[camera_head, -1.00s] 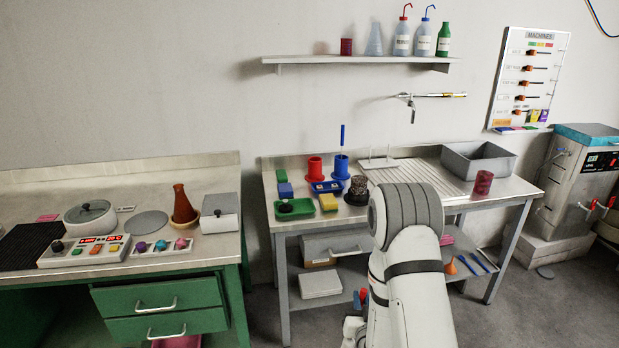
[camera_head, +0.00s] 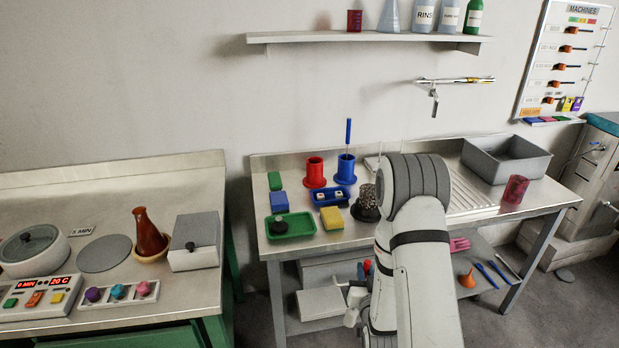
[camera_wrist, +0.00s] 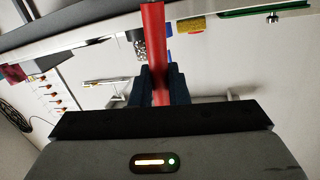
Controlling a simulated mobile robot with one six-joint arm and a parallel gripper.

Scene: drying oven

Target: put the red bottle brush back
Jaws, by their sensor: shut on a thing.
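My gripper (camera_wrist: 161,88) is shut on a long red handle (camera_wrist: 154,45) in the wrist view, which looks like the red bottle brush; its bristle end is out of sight. In the head view my gripper is low in front of the right bench, mostly behind my arm, and a small red piece (camera_head: 366,267) shows there below the benchtop edge. A red holder (camera_head: 315,173) stands upright on the bench with nothing seen sticking out of it. Beside it on the right, a blue holder (camera_head: 345,170) has a blue-handled brush (camera_head: 348,133) upright in it.
Around the holders are a green tray (camera_head: 300,225), a blue tray (camera_head: 328,199), a blue sponge (camera_head: 279,202), a yellow sponge (camera_head: 333,218) and a dark bristly cylinder (camera_head: 366,207). A grey basin (camera_head: 507,165) and red cup (camera_head: 515,189) stand right. A shelf (camera_head: 370,40) hangs above.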

